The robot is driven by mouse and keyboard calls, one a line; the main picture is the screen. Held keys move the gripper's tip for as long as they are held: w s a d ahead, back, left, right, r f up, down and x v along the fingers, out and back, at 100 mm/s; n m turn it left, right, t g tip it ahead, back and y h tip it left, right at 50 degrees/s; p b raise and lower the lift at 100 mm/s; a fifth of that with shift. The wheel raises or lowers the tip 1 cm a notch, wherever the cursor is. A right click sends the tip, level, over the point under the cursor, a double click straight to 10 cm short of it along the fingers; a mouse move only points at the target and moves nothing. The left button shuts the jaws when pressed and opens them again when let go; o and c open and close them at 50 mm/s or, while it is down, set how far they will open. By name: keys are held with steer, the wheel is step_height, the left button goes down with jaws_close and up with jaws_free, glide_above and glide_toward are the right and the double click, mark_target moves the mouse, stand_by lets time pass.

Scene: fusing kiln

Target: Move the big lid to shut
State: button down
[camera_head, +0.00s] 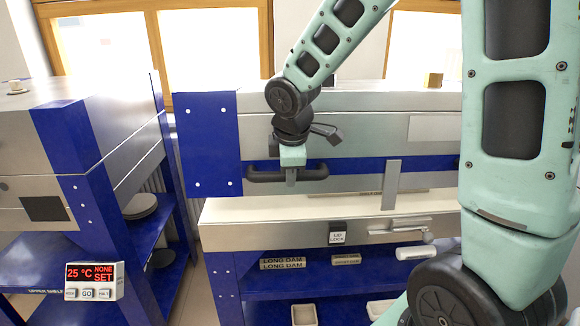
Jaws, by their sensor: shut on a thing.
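The big lid (350,140) is a long steel box with blue bands, at the centre behind my arm. It sits above the pale kiln base (270,212), with a strip of the base's top showing under its front edge. My gripper (291,177) is shut on the dark bar handle (262,174) on the lid's front. The fingertips partly hide the bar. My arm covers the lid's right part, so its right end is hidden.
A lid lock switch (337,232) and a lever (427,236) are on the base's front. Blue shelves (290,284) below hold labelled blocks (283,264) and pale trays (305,314). Another kiln (75,150) stands left, with a controller (90,281) reading 25 °C.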

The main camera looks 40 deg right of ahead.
step_height(320, 180, down, 11)
steer(key=s+b, duration=0.1)
steer(key=b, duration=0.6)
steer(key=shift+s+a+r, duration=0.2)
steer(key=shift+a, duration=0.2)
steer(key=c, duration=1.2)
jaws_free()
steer(key=shift+a, duration=0.1)
steer(key=shift+w+r, duration=0.1)
steer(key=shift+r, duration=0.1)
steer(key=shift+w+r, duration=0.1)
steer(key=p+v, duration=0.4)
steer(key=v, duration=1.3)
